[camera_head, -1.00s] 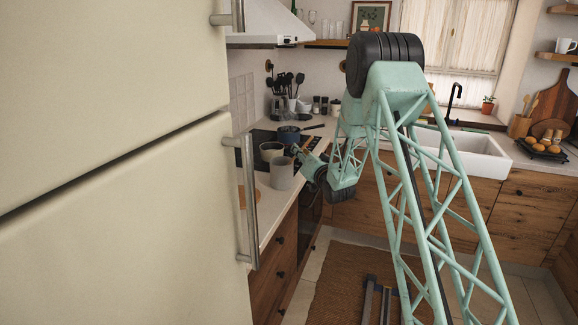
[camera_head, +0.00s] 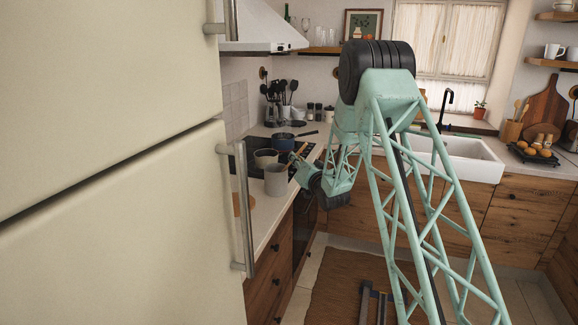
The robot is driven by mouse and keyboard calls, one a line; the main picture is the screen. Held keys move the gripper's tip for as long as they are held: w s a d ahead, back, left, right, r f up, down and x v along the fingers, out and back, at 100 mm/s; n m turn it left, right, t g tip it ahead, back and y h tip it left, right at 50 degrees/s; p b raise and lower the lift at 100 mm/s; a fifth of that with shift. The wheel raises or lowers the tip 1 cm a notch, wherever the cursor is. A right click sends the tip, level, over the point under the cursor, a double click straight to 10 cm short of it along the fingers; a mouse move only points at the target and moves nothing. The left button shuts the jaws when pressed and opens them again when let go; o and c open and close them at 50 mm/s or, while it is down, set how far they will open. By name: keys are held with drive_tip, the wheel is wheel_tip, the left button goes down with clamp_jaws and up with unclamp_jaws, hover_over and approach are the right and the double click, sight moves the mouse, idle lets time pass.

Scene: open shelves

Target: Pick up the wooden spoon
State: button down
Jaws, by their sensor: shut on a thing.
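My gripper (camera_head: 296,161) is small in the view, at the end of my arm over the front edge of the stove counter. It is shut on a thin, light brown stick that looks like the wooden spoon (camera_head: 301,150). The stick is tilted, its upper end leaning right. Most of it is too small or hidden to make out. A grey cylindrical pot (camera_head: 276,181) stands just to the left and below the gripper. I cannot tell whether the spoon touches anything else.
Dark utensils (camera_head: 283,95) stand behind. The fridge (camera_head: 110,190) fills the left. A white sink (camera_head: 455,157) is at the back right. The floor rug (camera_head: 345,275) lies below my arm.

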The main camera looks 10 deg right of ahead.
drive_tip(key=shift+r, duration=0.15)
drive_tip(key=shift+r+p, duration=0.6)
drive_tip(key=shift+r, duration=4.3)
drive_tip(key=shift+s+a, duration=0.1)
